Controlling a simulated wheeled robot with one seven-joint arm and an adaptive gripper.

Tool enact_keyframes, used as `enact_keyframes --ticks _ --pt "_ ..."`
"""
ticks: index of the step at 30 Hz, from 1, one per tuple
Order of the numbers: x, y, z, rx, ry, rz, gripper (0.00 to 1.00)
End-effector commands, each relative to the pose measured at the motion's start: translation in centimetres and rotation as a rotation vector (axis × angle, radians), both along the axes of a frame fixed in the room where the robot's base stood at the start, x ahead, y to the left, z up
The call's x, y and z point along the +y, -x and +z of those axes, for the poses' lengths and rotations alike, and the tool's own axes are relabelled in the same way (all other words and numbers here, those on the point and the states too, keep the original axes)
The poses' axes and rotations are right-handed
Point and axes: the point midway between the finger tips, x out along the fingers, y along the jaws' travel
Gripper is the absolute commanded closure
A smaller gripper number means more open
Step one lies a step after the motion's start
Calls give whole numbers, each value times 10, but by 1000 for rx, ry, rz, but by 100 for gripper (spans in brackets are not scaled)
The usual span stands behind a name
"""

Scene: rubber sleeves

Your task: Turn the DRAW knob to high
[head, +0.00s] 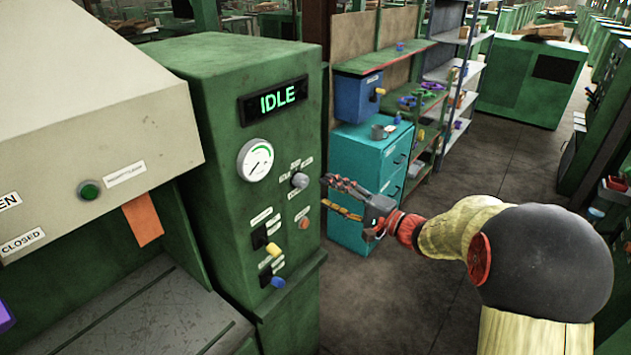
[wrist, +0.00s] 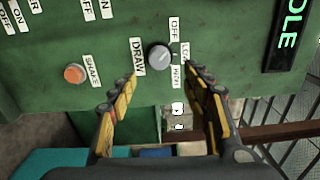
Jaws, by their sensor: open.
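The DRAW knob (head: 299,180) is a small round grey knob on the front of the green machine cabinet. In the wrist view the knob (wrist: 159,57) has the DRAW label on its left and the OFF, LOW and HIGH labels around its right side. I cannot clearly tell which label its pointer faces. My gripper (head: 325,192) is open and empty, just right of the knob in the head view. In the wrist view the two fingers of my gripper (wrist: 161,76) point towards the panel, with the knob ahead between their tips, apparently not touched.
An orange SHAKE button (wrist: 74,73) sits beside the knob. Yellow (head: 273,249) and blue (head: 278,283) switches are lower on the panel. A gauge (head: 255,160) and a display reading IDLE (head: 273,100) are above. A teal drawer cabinet (head: 355,165) stands behind my gripper.

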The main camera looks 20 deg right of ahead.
Motion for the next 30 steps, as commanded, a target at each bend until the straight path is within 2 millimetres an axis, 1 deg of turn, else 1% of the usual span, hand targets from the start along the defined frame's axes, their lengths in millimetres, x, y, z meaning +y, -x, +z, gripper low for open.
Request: enact_keyframes --ticks 2,5,12,18,23,30 --pt "3 0 -1 -20 25 7 52" --pt "7 -5 -1 -26 37 9 52" --pt "29 -33 -1 -24 37 11 52" --pt "43 -54 -1 -24 36 10 52" --pt "48 -61 -1 -21 36 9 52" --pt "48 -62 -1 -22 36 8 52"
